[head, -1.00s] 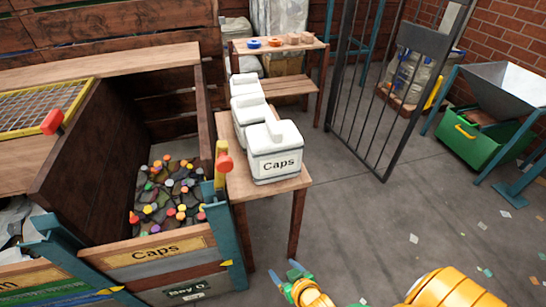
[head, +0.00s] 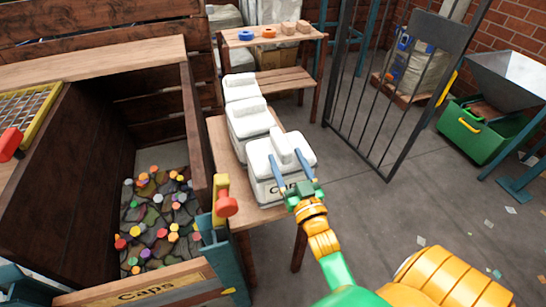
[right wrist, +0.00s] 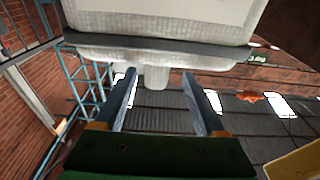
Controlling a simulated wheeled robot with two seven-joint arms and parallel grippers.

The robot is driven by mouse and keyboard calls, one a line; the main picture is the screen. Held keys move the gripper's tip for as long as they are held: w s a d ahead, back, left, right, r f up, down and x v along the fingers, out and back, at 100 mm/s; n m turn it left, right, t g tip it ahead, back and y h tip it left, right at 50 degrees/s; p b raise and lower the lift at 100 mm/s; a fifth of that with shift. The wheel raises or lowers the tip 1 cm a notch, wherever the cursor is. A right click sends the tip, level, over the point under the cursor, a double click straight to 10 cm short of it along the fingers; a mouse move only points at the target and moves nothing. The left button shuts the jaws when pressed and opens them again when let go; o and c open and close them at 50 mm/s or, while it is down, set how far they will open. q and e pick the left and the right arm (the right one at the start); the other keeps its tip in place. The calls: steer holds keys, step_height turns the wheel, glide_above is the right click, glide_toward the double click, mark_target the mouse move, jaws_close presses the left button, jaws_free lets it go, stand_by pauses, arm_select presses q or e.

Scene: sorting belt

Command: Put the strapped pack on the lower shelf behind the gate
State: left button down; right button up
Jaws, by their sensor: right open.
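The nearest white pack (head: 265,165), labelled Caps, stands on a small wooden table (head: 221,140) with two more white packs behind it. It has a raised ridge on top; I cannot make out a separate strap. My right gripper (head: 284,154) is open at its near side, its blue fingers on either side of the ridge and partly covering the label. In the right wrist view the white pack (right wrist: 160,20) fills the top, its ridge between the open fingers (right wrist: 161,75). The lower shelf (head: 285,80) of a wooden rack is empty, left of the barred gate (head: 385,130). My left gripper is out of view.
The rack's upper shelf (head: 272,36) bears a blue ring, an orange ring and wooden blocks. A deep wooden Caps bin (head: 150,290) with coloured caps stands left of the table. A green bin (head: 470,135) under a hopper is at the right.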

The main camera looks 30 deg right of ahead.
mark_target(281, 139)
steer(key=shift+w+d+r, duration=0.15)
steer(key=shift+w+r, duration=0.3)
steer(key=shift+r, duration=0.05)
steer(key=x, duration=0.3)
steer(key=p+x, duration=0.1)
steer(key=x, duration=0.1)
steer(key=shift+w+d+f, duration=0.25)
steer(key=shift+d+f, duration=0.05)
steer(key=shift+f, duration=0.1)
steer(key=shift+s, duration=0.15)
steer(key=shift+c, duration=1.3)
steer(key=shift+r, duration=0.1)
jaws_close()
